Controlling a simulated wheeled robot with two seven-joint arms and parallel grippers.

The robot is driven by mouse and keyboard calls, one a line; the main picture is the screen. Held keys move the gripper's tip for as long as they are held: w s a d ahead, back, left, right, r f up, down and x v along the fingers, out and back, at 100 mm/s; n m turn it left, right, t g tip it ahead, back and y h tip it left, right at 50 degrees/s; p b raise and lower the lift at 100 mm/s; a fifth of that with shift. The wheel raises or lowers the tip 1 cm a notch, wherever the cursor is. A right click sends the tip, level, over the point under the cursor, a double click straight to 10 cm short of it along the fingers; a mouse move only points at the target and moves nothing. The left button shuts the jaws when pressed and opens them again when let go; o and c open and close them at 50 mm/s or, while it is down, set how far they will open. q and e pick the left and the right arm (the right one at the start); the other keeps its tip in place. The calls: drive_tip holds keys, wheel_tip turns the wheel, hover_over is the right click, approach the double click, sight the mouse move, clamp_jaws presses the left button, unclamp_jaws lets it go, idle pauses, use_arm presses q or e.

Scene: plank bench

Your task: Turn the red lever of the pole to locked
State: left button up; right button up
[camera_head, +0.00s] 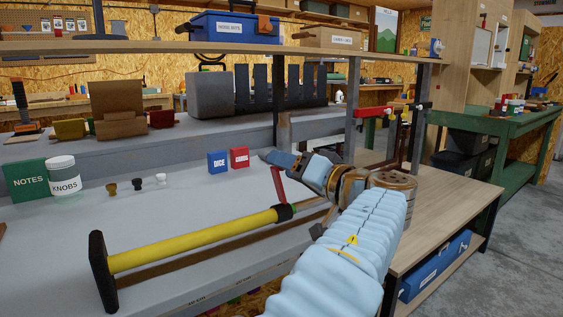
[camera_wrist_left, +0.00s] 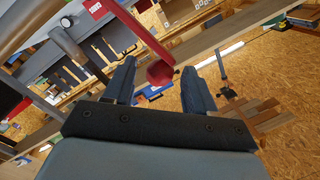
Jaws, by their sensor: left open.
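A yellow pole (camera_head: 190,241) with a black end plate (camera_head: 102,272) runs across the front of the grey bench. A black collar (camera_head: 286,212) sits at its right end. The red lever (camera_head: 278,186) rises from the collar, tilted a little left. My left gripper (camera_head: 284,162) is at the lever's upper end, open. In the left wrist view, the red lever (camera_wrist_left: 140,32) comes down from the top. Its rounded end (camera_wrist_left: 159,73) shows between the two spread fingers (camera_wrist_left: 160,86), with a gap on each side. My right gripper is not in view.
A blue DICE box (camera_head: 217,162) and a red box (camera_head: 239,158) stand behind the pole. Several small knobs (camera_head: 137,184), a white KNOBS jar (camera_head: 63,176) and a green NOTES box (camera_head: 26,180) stand left. An upper shelf (camera_head: 130,47) overhangs the back.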

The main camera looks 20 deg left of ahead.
use_arm(q)
drive_tip(key=shift+x, duration=1.15)
drive_tip(key=shift+c, duration=0.2)
clamp_jaws()
